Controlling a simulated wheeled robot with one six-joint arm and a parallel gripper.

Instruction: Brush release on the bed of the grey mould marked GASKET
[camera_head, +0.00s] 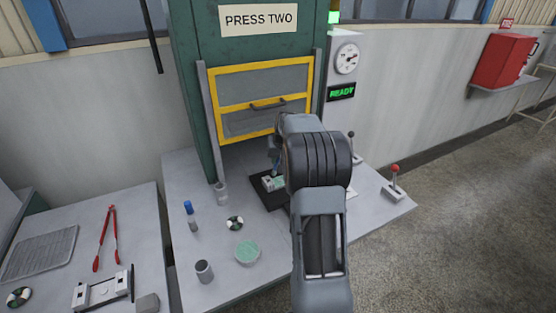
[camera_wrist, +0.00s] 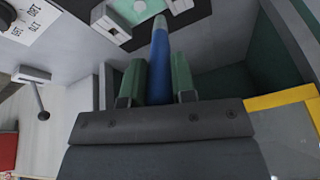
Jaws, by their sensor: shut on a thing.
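My gripper (camera_wrist: 160,85) is shut on a blue-handled brush (camera_wrist: 161,55), whose paler end points away from the fingers. In the wrist view that end overlaps the near edge of a light grey mould (camera_wrist: 112,24) with a pale green bed (camera_wrist: 137,10). I cannot tell whether it touches. In the head view the mould (camera_head: 269,185) sits on a dark plate on the bench under the press, and my arm hides part of it and most of my gripper. No GASKET marking is readable. A round tin with green contents (camera_head: 247,252) stands on the bench.
The yellow-framed press guard (camera_head: 262,95) is raised above the mould, with a green column beside it. A blue-topped bottle (camera_head: 189,216), a black-and-white disc (camera_head: 235,223) and a grey cup (camera_head: 204,271) stand at left. Red tongs (camera_head: 104,238) lie on the side table. A red-knobbed lever (camera_head: 394,182) is at right.

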